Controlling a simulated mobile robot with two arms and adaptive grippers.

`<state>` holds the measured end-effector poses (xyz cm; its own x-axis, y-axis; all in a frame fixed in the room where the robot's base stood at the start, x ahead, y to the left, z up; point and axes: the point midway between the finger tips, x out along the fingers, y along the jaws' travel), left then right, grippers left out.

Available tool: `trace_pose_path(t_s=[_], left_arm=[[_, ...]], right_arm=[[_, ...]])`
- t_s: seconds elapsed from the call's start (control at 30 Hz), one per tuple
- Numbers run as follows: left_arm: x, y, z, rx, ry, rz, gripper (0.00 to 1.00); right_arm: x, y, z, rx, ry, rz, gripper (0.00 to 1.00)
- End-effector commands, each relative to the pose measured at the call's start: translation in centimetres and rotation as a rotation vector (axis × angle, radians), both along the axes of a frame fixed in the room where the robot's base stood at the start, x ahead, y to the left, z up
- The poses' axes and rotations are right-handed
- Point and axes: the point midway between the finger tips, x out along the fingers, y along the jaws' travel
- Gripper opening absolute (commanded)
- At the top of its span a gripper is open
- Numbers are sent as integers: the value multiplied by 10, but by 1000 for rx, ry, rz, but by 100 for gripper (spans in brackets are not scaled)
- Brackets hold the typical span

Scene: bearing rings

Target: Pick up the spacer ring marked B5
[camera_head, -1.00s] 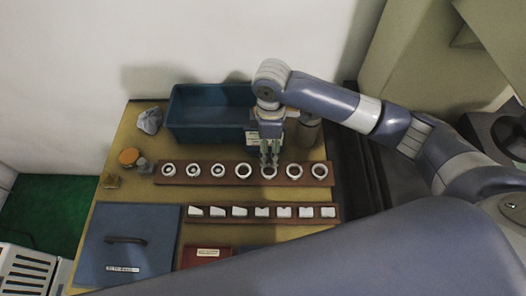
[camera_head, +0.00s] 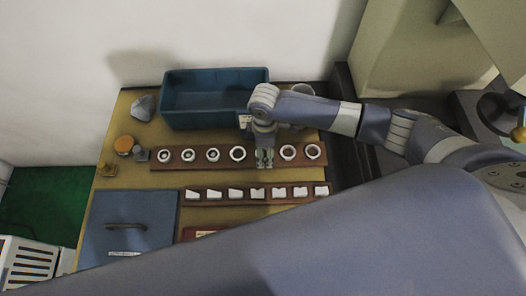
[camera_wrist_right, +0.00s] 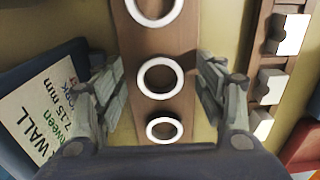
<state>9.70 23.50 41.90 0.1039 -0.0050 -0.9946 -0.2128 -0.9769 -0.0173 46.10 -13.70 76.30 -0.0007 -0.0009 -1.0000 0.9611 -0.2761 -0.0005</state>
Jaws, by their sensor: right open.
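Several pale rings lie in a row on a brown wooden strip (camera_head: 175,167). No B5 mark is readable on any of them. My right gripper (camera_head: 264,160) points down over the strip, hiding the ring third from the right end. In the right wrist view, my open right gripper (camera_wrist_right: 163,82) has one finger on each side of the strip. A white ring (camera_wrist_right: 160,63) lies between the fingers, apart from both. A smaller-looking ring (camera_wrist_right: 164,118) and a ring cut by the top edge (camera_wrist_right: 178,12) lie along the strip. My left gripper is not in view.
A blue bin (camera_head: 190,120) stands behind the strip, close to my right gripper. A second strip (camera_head: 215,202) with several white blocks runs in front. A blue lidded box (camera_head: 125,215), a grey lump (camera_head: 144,107) and an orange-topped object (camera_head: 124,144) are at left.

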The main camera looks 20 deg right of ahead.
Motion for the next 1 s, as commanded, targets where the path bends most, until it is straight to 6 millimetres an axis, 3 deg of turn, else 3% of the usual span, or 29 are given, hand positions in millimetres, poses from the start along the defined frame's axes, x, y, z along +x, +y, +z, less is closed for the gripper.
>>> trace_pose_path(t_s=[0.13, 0.3, 0.37, 0.77, 1.0], left_arm=[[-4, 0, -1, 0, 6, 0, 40], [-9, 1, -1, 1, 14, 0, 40], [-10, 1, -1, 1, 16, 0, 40], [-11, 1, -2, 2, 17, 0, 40], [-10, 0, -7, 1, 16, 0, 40]], right_arm=[[0, 0, 0, 0, 0, 0, 62], [0, 0, 0, 0, 0, 0, 24], [0, 0, 0, 0, 0, 0, 14], [1, 0, 4, 2, -2, 0, 15], [2, 0, 29, 3, -5, 1, 15]])
